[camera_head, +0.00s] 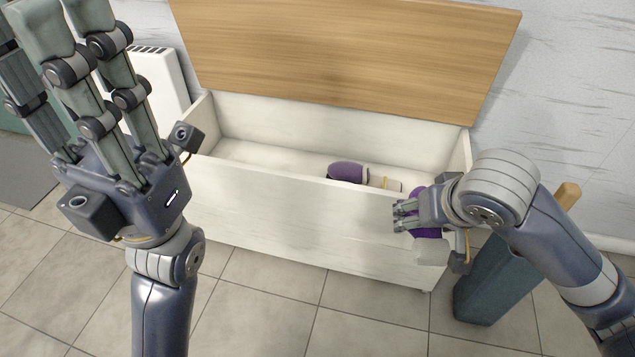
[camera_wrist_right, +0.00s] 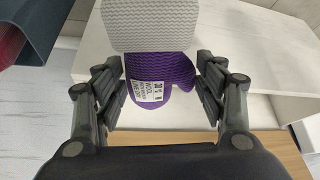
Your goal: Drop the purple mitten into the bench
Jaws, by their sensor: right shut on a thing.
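The purple mitten (camera_head: 428,226) is held in my right gripper (camera_head: 408,215), near the top right of the bench's front wall. In the right wrist view the mitten (camera_wrist_right: 170,78) sits between the two finger sets, with a grey knitted cuff and a white label. The bench (camera_head: 290,222) is a white chest with its wooden lid (camera_head: 350,50) raised. My left gripper (camera_head: 68,25) is open and empty, fingers up, left of the bench.
Another purple item (camera_head: 347,172) lies inside the bench, beside a pale piece with a yellow band (camera_head: 386,183). A teal bin (camera_head: 490,285) with a wooden handle sticking out stands right of the bench. A white radiator (camera_head: 158,85) is at the left. The bench's left interior is clear.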

